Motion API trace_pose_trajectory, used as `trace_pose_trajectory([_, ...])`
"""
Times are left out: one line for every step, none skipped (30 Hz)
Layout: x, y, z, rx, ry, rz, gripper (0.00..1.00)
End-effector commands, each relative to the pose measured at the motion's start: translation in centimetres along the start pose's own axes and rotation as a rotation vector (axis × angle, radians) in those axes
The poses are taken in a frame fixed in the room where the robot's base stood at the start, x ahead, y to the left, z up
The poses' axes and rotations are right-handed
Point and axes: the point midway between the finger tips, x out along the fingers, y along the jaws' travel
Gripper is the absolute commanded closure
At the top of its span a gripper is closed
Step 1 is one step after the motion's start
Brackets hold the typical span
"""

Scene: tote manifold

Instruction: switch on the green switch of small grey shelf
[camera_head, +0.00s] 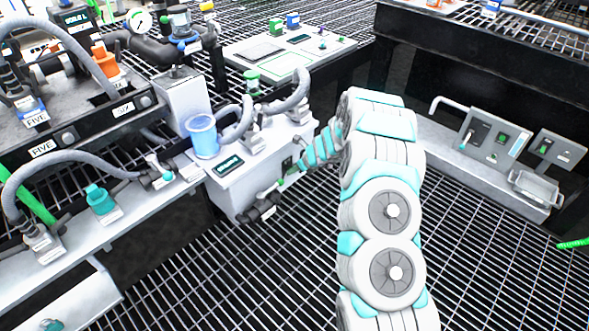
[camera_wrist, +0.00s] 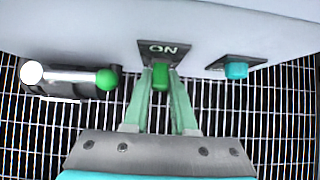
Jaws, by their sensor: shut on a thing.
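The small grey shelf appears to be the pale grey box unit (camera_head: 232,190) left of my arm in the head view; its pale face (camera_wrist: 100,35) crosses the top of the wrist view. The green switch (camera_wrist: 161,82) sits below a dark plate marked "ON" on that face. My gripper (camera_wrist: 160,74) has its two green fingers on either side of the switch, closed on it. In the head view my gripper (camera_head: 289,179) is small at the unit's front face, and the switch cannot be made out there.
In the wrist view, a teal knob (camera_wrist: 236,70) is right of the switch and a lever with a green ball (camera_wrist: 106,79) is left. In the head view, a blue cup (camera_head: 203,137) and grey hoses (camera_head: 290,97) top the unit. Open grating floor (camera_head: 290,270) lies below.

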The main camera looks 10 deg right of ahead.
Motion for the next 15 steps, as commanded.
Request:
trace_pose_trajectory([-0.02, -0.04, 0.16, -0.001, -0.002, -0.001, 1.0])
trace_pose_trajectory([-0.02, -0.04, 0.16, -0.001, -0.002, -0.001, 1.0])
trace_pose_trajectory([-0.02, -0.04, 0.17, 0.0, -0.002, -0.001, 1.0])
trace_pose_trajectory([-0.02, -0.04, 0.17, 0.0, -0.002, -0.001, 1.0])
trace_pose_trajectory([-0.02, -0.04, 0.17, -0.001, -0.002, -0.001, 1.0])
trace_pose_trajectory([-0.03, -0.04, 0.17, -0.001, -0.002, -0.001, 1.0])
trace_pose_trajectory([-0.03, -0.04, 0.17, -0.001, -0.002, -0.001, 1.0])
trace_pose_trajectory([-0.03, -0.04, 0.17, -0.001, -0.002, -0.001, 1.0])
trace_pose_trajectory([-0.04, -0.04, 0.18, -0.001, -0.002, -0.001, 1.0])
trace_pose_trajectory([-0.04, -0.04, 0.18, -0.001, -0.002, -0.001, 0.72])
trace_pose_trajectory([-0.04, -0.04, 0.18, -0.001, -0.002, -0.002, 0.68])
trace_pose_trajectory([-0.04, -0.03, 0.16, -0.001, -0.002, -0.001, 0.64])
trace_pose_trajectory([-0.03, -0.03, 0.15, -0.001, -0.002, -0.001, 0.6])
trace_pose_trajectory([-0.03, -0.03, 0.14, -0.001, -0.002, -0.001, 0.57])
trace_pose_trajectory([-0.03, -0.03, 0.12, -0.001, -0.002, -0.001, 0.53])
